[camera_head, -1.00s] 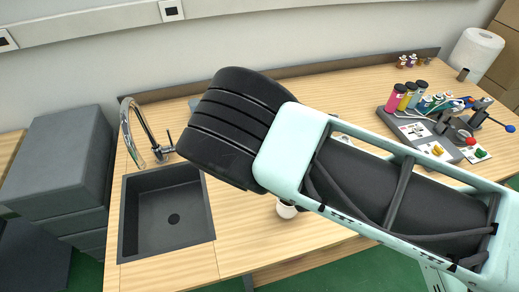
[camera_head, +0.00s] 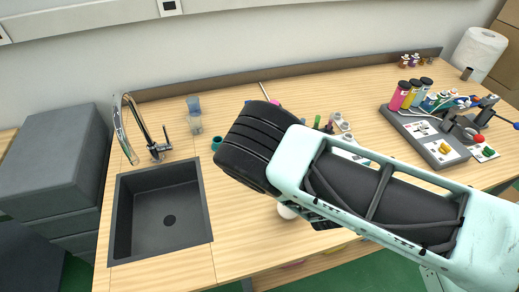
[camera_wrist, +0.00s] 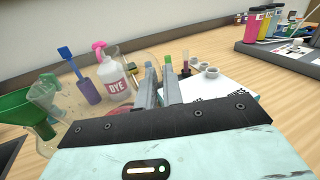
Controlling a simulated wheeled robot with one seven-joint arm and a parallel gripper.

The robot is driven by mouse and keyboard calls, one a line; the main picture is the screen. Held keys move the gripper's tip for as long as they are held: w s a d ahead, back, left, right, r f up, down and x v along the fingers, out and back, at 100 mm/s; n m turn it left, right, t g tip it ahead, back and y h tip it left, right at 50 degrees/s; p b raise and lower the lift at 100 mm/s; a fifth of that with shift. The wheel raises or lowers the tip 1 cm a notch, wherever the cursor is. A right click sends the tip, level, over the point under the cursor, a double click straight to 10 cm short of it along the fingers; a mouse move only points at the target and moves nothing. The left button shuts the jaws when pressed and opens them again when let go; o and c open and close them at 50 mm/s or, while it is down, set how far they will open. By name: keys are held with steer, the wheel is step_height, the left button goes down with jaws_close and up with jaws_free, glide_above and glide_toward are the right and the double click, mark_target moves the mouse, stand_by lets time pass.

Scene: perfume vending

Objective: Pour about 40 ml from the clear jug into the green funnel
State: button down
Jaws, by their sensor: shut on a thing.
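My gripper (camera_wrist: 159,85) reaches forward in the wrist view, its two fingers close together. It is shut on what looks like the clear jug (camera_wrist: 137,68), whose faint rounded outline shows around and behind the fingers; its liquid level cannot be read. The green funnel (camera_wrist: 16,104) is at the left edge of the wrist view, apart from the fingers, in a clear vessel (camera_wrist: 45,146). In the head view, the funnel's green rim (camera_head: 216,143) shows just left of my dark wrist. My arm hides the gripper and jug there.
A white DYE bottle (camera_wrist: 115,80) with a pink top and a purple holder (camera_wrist: 85,92) with a blue tool stand between funnel and fingers. Small white cups (camera_wrist: 209,72) are right. The sink (camera_head: 165,215) is left, a dark tray of bottles (camera_head: 430,140) right.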

steer(key=shift+d+f+m, duration=0.4)
steer(key=shift+f+m, duration=0.3)
stand_by(1.5)
